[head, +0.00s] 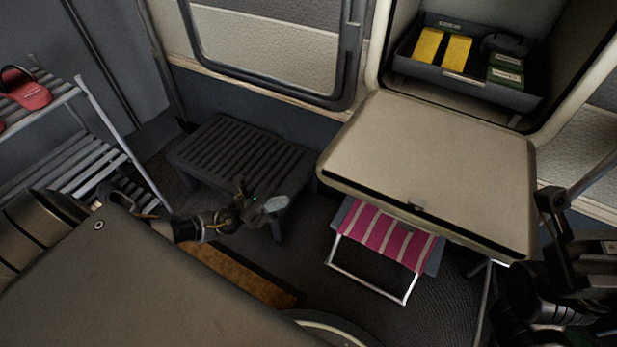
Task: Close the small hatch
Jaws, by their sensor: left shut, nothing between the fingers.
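The small hatch (430,170) is a beige panel with dark edges and a small latch at its front edge. It is open, folded down and lying roughly level below its opening in the wall. The opening behind it shows a grey bin (466,82) inside. My left gripper (272,206) is shut and empty, to the left of the hatch and apart from it, in front of the slatted stool. My right arm's dark end (562,250) is at the right edge, close to the hatch's right front corner; its fingers cannot be made out clearly.
The bin holds yellow packs (442,49) and dark items. A dark slatted stool (243,152) stands left of the hatch. A pink striped folding stool (386,238) stands under it. A rack (92,165) with red sandals (25,88) is at the left. Floor shows between the stools.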

